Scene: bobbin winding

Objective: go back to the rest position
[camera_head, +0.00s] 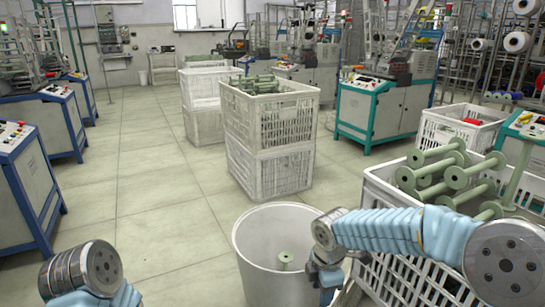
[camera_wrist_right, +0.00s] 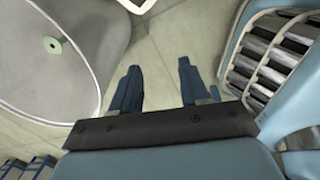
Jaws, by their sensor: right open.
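My right gripper (camera_head: 328,278) hangs at the right rim of a round white bin (camera_head: 255,240). In the right wrist view its two blue fingers (camera_wrist_right: 158,88) are apart, with nothing between them but floor beyond. One pale green bobbin (camera_head: 286,261) is inside the bin; its round end also shows in the wrist view (camera_wrist_right: 53,45). A white crate (camera_head: 375,180) at the right holds several green bobbins (camera_head: 455,178), and my right arm passes in front of it. My left arm shows at the lower left, but its gripper is out of view.
Stacked white crates (camera_head: 270,145) with bobbins on top stand in the middle. Another crate (camera_head: 462,128) stands behind the right one. Blue-framed machines (camera_head: 45,120) line the left, and a teal-framed machine (camera_head: 380,110) stands at the right. The floor (camera_head: 140,185) at left centre is clear.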

